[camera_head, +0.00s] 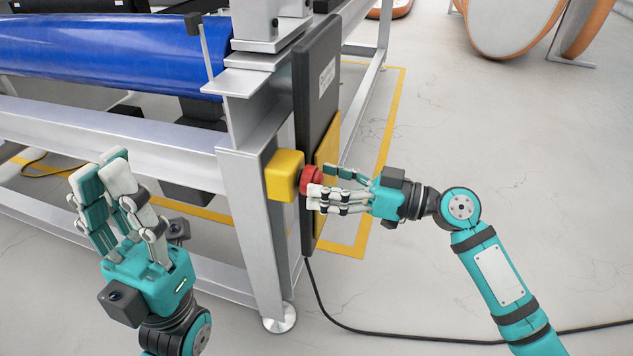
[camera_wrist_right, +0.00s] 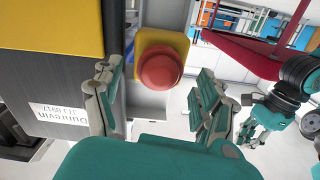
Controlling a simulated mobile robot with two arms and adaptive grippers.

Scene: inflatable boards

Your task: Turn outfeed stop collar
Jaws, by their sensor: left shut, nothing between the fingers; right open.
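The red round collar (camera_head: 310,179) sits on a yellow box (camera_head: 283,175) fixed to the corner post of the machine frame. It also shows in the right wrist view as a red dome (camera_wrist_right: 160,68) on a yellow plate. My right gripper (camera_head: 325,188) is open, with its fingers reaching to the collar from the right. In the right wrist view its fingers (camera_wrist_right: 158,100) stand on either side of the collar, with gaps to it; I see no grip. My left gripper (camera_head: 100,172) is shut and empty, raised in front of the frame at the left, apart from the collar.
A dark upright panel (camera_head: 322,80) with a yellow plate stands just behind the collar. Grey frame beams (camera_head: 110,135) and a blue roller (camera_head: 110,50) fill the left. A black cable (camera_head: 400,338) lies on the floor.

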